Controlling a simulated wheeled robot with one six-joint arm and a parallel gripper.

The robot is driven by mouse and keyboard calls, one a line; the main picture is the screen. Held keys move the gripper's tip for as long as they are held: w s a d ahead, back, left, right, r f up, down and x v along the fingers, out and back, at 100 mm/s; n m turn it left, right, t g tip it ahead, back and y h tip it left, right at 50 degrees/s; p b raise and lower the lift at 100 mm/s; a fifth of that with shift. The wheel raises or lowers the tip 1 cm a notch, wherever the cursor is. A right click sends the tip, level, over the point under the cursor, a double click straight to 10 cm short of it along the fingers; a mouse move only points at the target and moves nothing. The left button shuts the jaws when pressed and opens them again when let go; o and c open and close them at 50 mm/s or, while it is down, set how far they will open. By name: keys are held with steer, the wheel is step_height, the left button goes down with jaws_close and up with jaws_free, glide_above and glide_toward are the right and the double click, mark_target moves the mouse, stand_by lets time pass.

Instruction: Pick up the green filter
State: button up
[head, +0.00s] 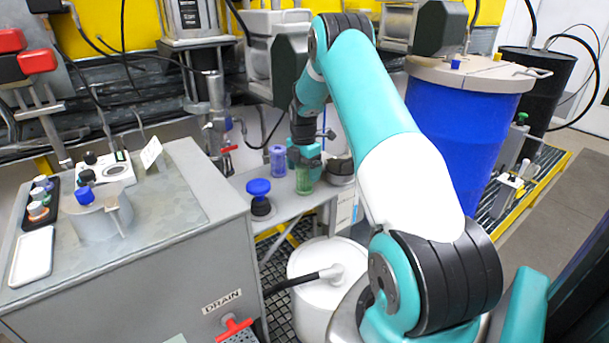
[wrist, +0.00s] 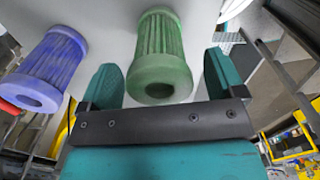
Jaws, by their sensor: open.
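The green filter (wrist: 160,50) is a ribbed cylinder with a hollow end. In the wrist view it lies between the two open fingers of my gripper (wrist: 162,82), with a gap showing at each side. In the head view the green filter (head: 305,178) stands on the grey shelf, right at my gripper (head: 306,160), which partly covers its top. A similar purple filter (head: 277,160) stands just to its left, and it also shows at the left of the wrist view (wrist: 45,68).
A blue-capped black knob (head: 259,196) stands on the shelf's front left. A round metal part (head: 341,170) sits close right of the green filter. A blue drum (head: 455,130) stands at the right, a grey bench (head: 150,240) at the left, and a white container (head: 325,275) below.

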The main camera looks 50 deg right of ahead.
steer(key=shift+f, duration=0.65)
steer(key=c, duration=1)
steer(key=shift+r, duration=0.1)
